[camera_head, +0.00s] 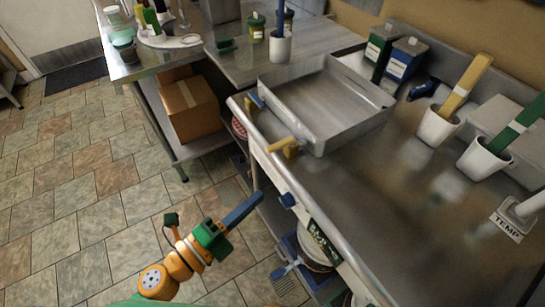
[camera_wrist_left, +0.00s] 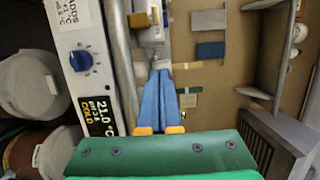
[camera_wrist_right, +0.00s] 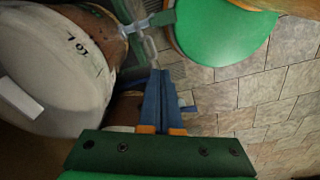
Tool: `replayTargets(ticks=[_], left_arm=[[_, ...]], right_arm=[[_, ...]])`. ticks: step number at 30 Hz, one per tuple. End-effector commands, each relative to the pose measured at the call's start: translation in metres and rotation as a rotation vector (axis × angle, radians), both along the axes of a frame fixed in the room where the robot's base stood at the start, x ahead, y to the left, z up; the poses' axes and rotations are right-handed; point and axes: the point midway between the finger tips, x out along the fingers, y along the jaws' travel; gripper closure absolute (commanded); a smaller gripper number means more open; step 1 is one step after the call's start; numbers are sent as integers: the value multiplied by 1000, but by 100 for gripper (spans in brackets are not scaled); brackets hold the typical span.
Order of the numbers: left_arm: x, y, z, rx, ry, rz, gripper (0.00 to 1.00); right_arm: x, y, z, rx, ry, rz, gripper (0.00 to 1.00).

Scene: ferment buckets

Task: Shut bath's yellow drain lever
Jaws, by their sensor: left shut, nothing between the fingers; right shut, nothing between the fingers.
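The metal bath (camera_head: 318,112) is a shallow steel tray on the counter in the head view. Its yellow drain lever (camera_head: 268,152) is at its near left corner, with the handle sticking out to the left over the counter's front edge. My right gripper (camera_wrist_right: 160,73) is shut and empty, seen only in the right wrist view.
A blue dial (camera_head: 288,200) and a display are on the counter's front panel. A white bucket (camera_wrist_right: 50,65) stands beside my right gripper. White pots (camera_head: 438,124) with paddles stand right of the bath. A cardboard box (camera_head: 188,108) is on the low shelf. The tiled floor at left is clear.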

Motion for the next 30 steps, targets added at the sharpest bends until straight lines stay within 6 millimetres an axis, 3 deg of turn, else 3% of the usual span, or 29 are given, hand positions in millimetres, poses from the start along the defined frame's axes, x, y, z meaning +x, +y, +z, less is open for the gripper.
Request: replayTargets(ticks=[5, 15, 22, 30], left_arm=[[19, -15, 6, -3, -2, 0, 100], [76, -63, 3, -5, -1, 1, 100], [103, -44, 0, 0, 0, 2, 100], [109, -40, 0, -2, 1, 1, 100]], right_arm=[[0, -1, 15, -1, 0, 0, 100], [1, 0, 30, 1, -3, -1, 100], [1, 2, 27, 3, -3, -2, 100], [2, 3, 27, 5, -4, -2, 100]])
